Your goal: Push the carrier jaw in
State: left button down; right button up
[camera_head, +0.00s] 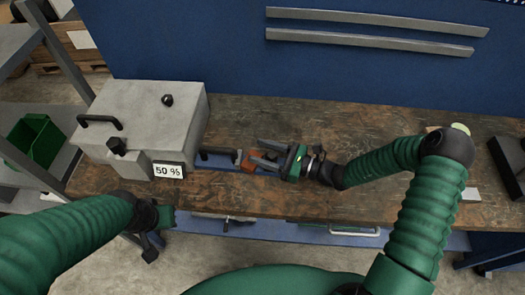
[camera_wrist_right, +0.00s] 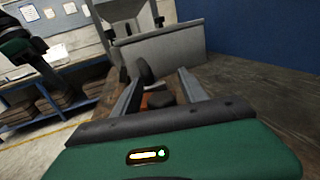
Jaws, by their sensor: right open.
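A grey box-shaped device (camera_head: 150,115) with a "50 %" display stands on the wooden bench. A small dark bar (camera_head: 217,154) sticks out from its right side, with an orange block (camera_head: 248,161) near the bar's right end; I take this to be the carrier jaw. My right gripper (camera_head: 263,154) is open, pointing left at the block. In the right wrist view the orange piece (camera_wrist_right: 158,100) lies between the spread fingers (camera_wrist_right: 158,80); contact cannot be told. My left gripper (camera_head: 160,222) is low in front of the bench, its fingers unclear.
The wooden bench (camera_head: 330,125) is mostly clear behind my right gripper. A blue wall (camera_head: 200,50) with metal rails stands behind it. A green bin (camera_head: 35,142) sits on a shelf at the left. A dark object (camera_head: 508,160) stands at the bench's right end.

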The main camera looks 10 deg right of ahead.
jog(key=v, duration=1.6)
jog(key=shift+d+f+b, duration=0.1)
jog(key=shift+d+b, duration=0.1)
jog(key=shift+b, duration=0.2)
jog(key=shift+s+d, duration=0.2)
jog(key=shift+d, duration=0.05)
